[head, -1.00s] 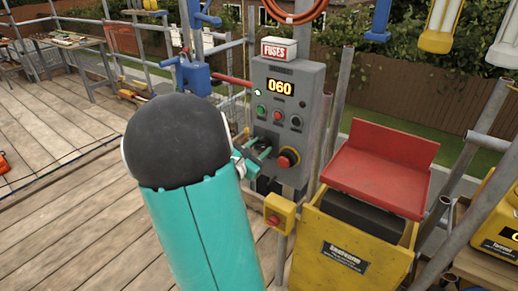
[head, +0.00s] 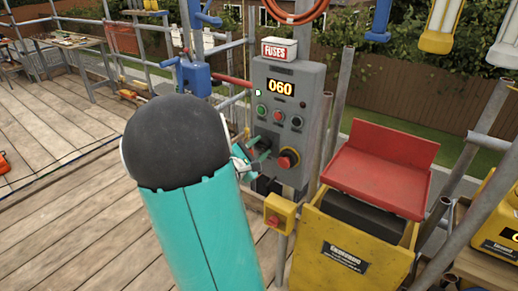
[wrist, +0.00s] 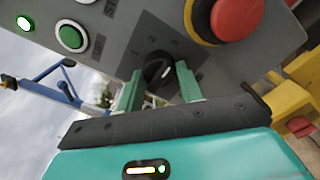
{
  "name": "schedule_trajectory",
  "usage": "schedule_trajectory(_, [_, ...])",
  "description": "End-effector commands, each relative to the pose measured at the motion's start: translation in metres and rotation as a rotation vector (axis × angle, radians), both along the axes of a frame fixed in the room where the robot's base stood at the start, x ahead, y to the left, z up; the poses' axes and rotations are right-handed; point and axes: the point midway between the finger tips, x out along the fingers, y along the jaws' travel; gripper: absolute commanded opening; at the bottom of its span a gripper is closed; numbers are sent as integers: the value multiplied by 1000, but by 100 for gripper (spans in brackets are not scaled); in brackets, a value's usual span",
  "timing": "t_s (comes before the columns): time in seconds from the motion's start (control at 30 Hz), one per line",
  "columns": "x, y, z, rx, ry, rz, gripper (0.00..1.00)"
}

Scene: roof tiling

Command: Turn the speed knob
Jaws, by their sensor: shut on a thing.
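The grey control panel (head: 312,80) stands upright on a post, and its display (head: 280,87) reads 060. In the wrist view the black speed knob (wrist: 156,70) sits low on the panel, with a pale pointer mark and small printed numbers around it. My gripper (wrist: 160,88) has its two green fingers on either side of the knob and is shut on it. In the head view my gripper (head: 262,148) is at the panel's lower part, left of the red emergency button (head: 287,160), and the knob is hidden there.
The red emergency button on its yellow collar also shows close by in the wrist view (wrist: 237,16). A green button (wrist: 70,36) is to the left. A yellow switch box (head: 279,212) is below the panel, and a yellow hopper with red lid (head: 380,165) stands right.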

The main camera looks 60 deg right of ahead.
Motion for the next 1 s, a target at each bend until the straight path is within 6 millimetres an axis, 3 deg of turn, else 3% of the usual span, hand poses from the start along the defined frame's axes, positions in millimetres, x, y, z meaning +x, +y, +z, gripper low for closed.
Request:
schedule_trajectory(0.23, [0,1,-1,1,0,0,14])
schedule_trajectory(0.27, [0,1,-1,1,0,0,42])
schedule_trajectory(0.33, [0,0,0,1,0,1,56])
schedule_trajectory(0.37, [0,0,0,1,0,1,58])
schedule_trajectory(0.73, [2,6,0,1,0,2,58])
schedule_trajectory(0.87, [5,23,0,1,0,4,58])
schedule_trajectory(1.0, [10,53,0,2,0,6,58])
